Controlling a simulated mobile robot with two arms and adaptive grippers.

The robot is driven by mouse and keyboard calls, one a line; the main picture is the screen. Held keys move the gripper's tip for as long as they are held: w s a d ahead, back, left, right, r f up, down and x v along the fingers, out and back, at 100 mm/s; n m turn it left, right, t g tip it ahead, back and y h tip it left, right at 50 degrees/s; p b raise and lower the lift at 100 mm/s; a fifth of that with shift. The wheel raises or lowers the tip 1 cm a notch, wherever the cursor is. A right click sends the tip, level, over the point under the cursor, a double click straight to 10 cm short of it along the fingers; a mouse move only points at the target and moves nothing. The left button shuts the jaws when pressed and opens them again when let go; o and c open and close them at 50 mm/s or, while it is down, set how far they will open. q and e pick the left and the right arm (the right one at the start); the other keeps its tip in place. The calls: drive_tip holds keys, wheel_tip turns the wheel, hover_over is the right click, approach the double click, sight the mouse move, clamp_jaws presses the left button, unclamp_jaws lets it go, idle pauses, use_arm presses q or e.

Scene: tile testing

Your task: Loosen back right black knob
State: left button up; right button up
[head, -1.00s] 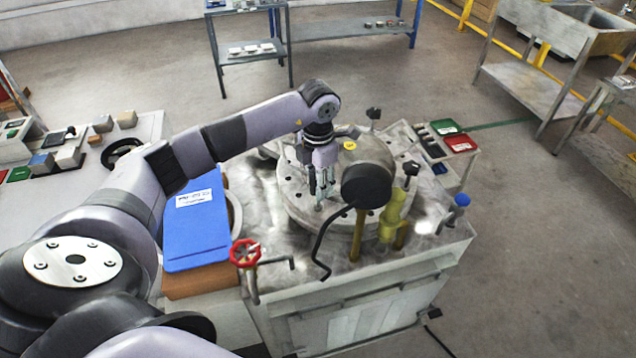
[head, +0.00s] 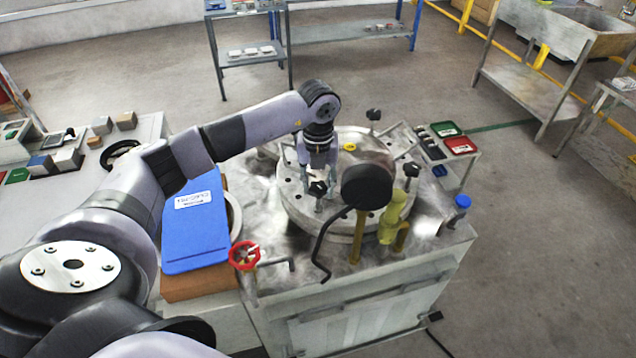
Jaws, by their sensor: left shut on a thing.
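The round metal lid (head: 288,190) on the steel bench carries several black knobs. My left gripper (head: 318,192) reaches down from above at the lid's near left. Its two fingers stand on either side of a black star-shaped knob (head: 318,188) and are shut on it. Another black knob (head: 373,114) stands upright at the lid's back right, apart from the gripper. A third black knob (head: 411,169) is at the right side, above a yellow fitting. My right gripper is not in view.
A large black gauge (head: 367,187) stands just right of the gripper, with a bent black pipe (head: 322,245) below it. A red valve wheel (head: 244,255) and a blue folder (head: 195,225) are at the near left. A blue cap (head: 463,201) stands on the right corner.

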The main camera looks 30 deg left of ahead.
use_arm(q)
drive_tip(key=shift+r+n, duration=0.1)
drive_tip(key=shift+n, duration=1.6)
drive_tip(key=shift+w, duration=0.1)
drive_tip(key=o, duration=1.2)
wheel_tip(320, 180, up, 12)
drive_tip(key=shift+f, duration=0.1)
